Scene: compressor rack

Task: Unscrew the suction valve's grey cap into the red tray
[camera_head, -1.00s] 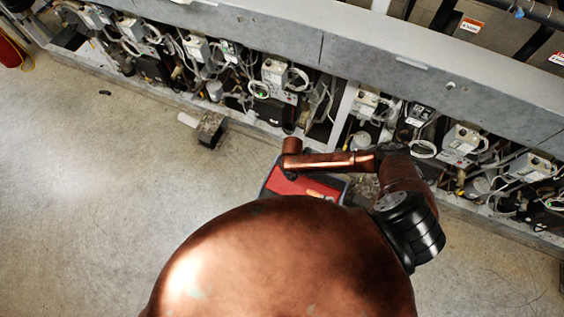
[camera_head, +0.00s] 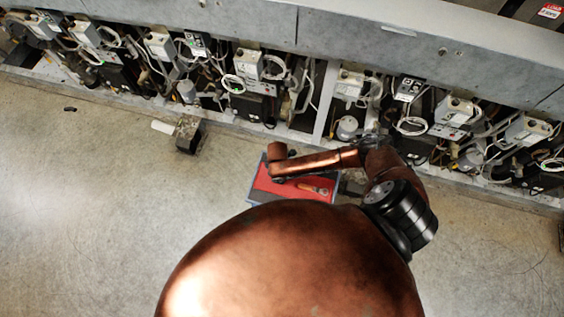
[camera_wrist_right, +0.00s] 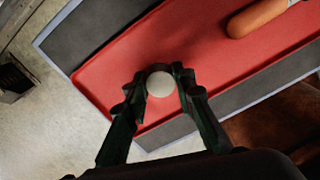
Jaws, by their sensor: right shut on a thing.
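The grey cap (camera_wrist_right: 160,84) is a pale round disc in the right wrist view. My right gripper (camera_wrist_right: 161,77) is shut on it, one dark finger on each side. Behind the cap lies the red floor of the tray (camera_wrist_right: 200,42), near one of its long edges; I cannot tell how high the cap is above it. The suction valve cannot be made out. My left gripper is not in view.
An orange-handled tool (camera_wrist_right: 262,16) lies in the tray, also visible in the head view (camera_head: 314,188). The compressor rack (camera_head: 240,20) runs across the back. A dark block with a white cylinder (camera_head: 187,134) stands left of the tray.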

